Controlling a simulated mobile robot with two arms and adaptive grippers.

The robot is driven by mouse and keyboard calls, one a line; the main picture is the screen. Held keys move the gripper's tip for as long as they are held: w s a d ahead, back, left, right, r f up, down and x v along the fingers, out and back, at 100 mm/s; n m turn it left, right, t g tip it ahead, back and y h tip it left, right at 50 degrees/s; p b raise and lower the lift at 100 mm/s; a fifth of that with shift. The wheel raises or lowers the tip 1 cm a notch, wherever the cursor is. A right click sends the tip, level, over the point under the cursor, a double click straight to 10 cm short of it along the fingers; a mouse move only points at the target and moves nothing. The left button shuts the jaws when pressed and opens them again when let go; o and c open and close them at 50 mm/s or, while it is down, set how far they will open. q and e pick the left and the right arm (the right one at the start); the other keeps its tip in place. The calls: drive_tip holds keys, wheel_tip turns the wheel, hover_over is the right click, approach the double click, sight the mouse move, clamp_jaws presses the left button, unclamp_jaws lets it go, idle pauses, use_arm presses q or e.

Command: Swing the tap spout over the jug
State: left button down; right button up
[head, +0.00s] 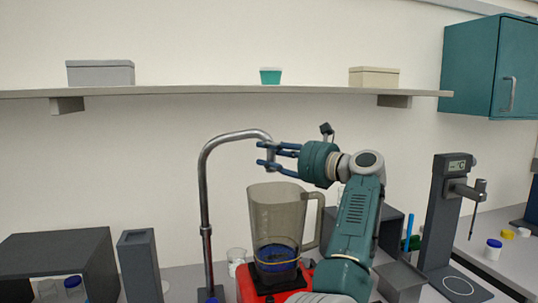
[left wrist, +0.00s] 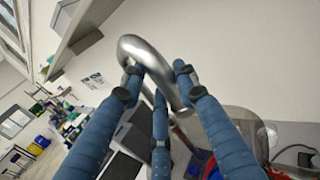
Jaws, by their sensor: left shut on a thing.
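The tap spout (head: 228,137) is a bent grey metal tube on an upright pipe (head: 206,225). Its arm reaches right and its downturned end appears above the jug in the head view; the depth is hard to judge. The jug (head: 276,215) is a smoky see-through vessel with a handle, upright on a red base (head: 262,288). My left gripper (head: 270,155) is shut on the spout near its end. In the left wrist view the blue fingers (left wrist: 160,85) close around the curved spout (left wrist: 147,52). My right gripper is not in view.
A shelf (head: 230,92) with boxes runs above. A grey stand with a display (head: 447,205) is at the right. A dark box (head: 60,255) and a grey block (head: 138,265) stand at the left. A small glass (head: 236,258) is beside the jug.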

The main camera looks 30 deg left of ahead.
use_arm(q)
drive_tip(key=shift+w+d+r, duration=0.1)
drive_tip(key=shift+w+r, duration=0.05)
drive_tip(key=shift+r, duration=0.15)
drive_tip(key=c, duration=1.4)
unclamp_jaws()
drive_tip(key=shift+o, duration=0.2)
drive_tip(key=s+d, duration=0.1)
drive_tip(key=d, duration=0.6)
drive_tip(key=shift+f, duration=0.3)
drive_tip(key=shift+d, duration=0.1)
